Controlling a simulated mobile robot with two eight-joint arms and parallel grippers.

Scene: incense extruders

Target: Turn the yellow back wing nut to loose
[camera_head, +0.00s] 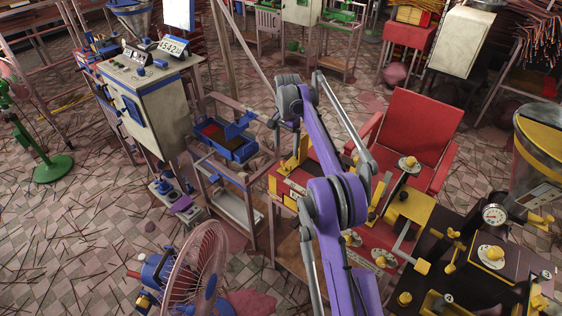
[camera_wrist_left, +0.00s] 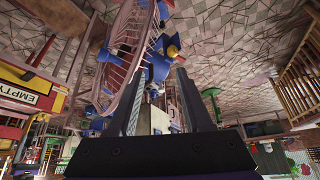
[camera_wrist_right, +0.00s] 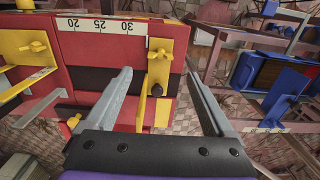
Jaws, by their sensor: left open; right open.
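In the right wrist view my right gripper (camera_wrist_right: 160,76) is open and empty. Its fingers point at the side of a red machine (camera_wrist_right: 95,48). Between and beyond the fingertips is an upright yellow plate (camera_wrist_right: 179,48) with a yellow wing nut (camera_wrist_right: 159,50) on it. A dark-tipped rod (camera_wrist_right: 158,88) is below the nut. No finger visibly touches the nut. A second yellow wing nut (camera_wrist_right: 36,48) sits on another yellow plate at left. I cannot tell which is the back one. In the head view my purple arm hides part of the machine. My left gripper (camera_wrist_left: 153,68) is open and empty.
A caged fan (camera_head: 195,272) stands at the front left and shows beyond the left fingers (camera_wrist_left: 130,60). A blue tray (camera_head: 232,143) on a stand is left of the machine. A dark bench (camera_head: 470,285) with yellow fittings is at the right. Sticks litter the floor.

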